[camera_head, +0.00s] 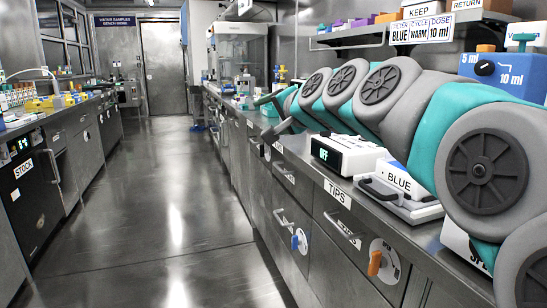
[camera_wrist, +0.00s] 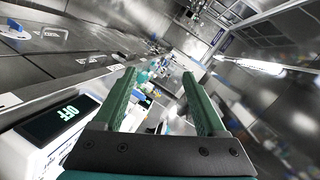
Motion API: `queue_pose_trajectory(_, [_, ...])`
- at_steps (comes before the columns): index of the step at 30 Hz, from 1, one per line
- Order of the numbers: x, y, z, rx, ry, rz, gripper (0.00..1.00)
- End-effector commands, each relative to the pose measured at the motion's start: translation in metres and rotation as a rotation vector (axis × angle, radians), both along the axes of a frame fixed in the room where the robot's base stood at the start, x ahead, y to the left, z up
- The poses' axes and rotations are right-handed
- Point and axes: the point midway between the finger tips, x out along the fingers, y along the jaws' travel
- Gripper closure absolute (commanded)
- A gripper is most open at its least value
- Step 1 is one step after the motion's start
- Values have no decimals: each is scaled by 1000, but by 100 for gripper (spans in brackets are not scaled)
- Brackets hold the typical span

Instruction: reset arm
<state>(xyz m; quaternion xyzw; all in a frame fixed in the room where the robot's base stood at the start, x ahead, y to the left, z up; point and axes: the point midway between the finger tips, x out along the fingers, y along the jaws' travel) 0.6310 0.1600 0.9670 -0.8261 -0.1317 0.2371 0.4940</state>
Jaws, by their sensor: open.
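My arm reaches from the lower right along the right bench in the head view, in grey and teal links. My gripper (camera_head: 272,112) is at its far end, small and partly hidden by the arm, above the bench edge. In the wrist view my gripper (camera_wrist: 164,90) shows two green fingers held wide apart with nothing between them. The picture there is tilted. A white device with a dark display reading OFF (camera_wrist: 60,118) is at the lower left, beside the gripper. The same device (camera_head: 340,152) stands on the right bench in the head view, below the arm.
The right bench (camera_head: 428,230) has drawers, one marked TIPS (camera_head: 338,193), with blue and orange knobs. A device with a BLUE label (camera_head: 399,181) stands near the arm. A shelf with signs hangs above. The left bench (camera_head: 60,118) holds bottles. The aisle floor (camera_head: 165,210) is clear to a door (camera_head: 163,65).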

Motion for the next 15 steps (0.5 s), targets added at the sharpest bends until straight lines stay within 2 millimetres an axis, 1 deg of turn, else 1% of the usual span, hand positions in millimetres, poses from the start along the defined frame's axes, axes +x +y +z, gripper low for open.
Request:
queue_pose_trajectory(1, [-14, -1, -22, -61, 40, 22, 26])
queue_pose_trajectory(2, [-22, -2, -36, -100, 63, 36, 26])
queue_pose_trajectory(3, [-33, -3, -57, -150, 98, 55, 26])
queue_pose_trajectory(5, [-50, -6, -85, -222, 150, 87, 26])
queue_pose_trajectory(6, [-62, -9, -102, -268, 182, 107, 26])
queue_pose_trajectory(11, [-116, -26, -173, -438, 324, 191, 26])
queue_pose_trajectory(12, [-130, -32, -189, -478, 360, 212, 26])
queue_pose_trajectory(14, [-152, -41, -211, -535, 408, 242, 26])
queue_pose_trajectory(15, [-168, -47, -227, -569, 449, 266, 26])
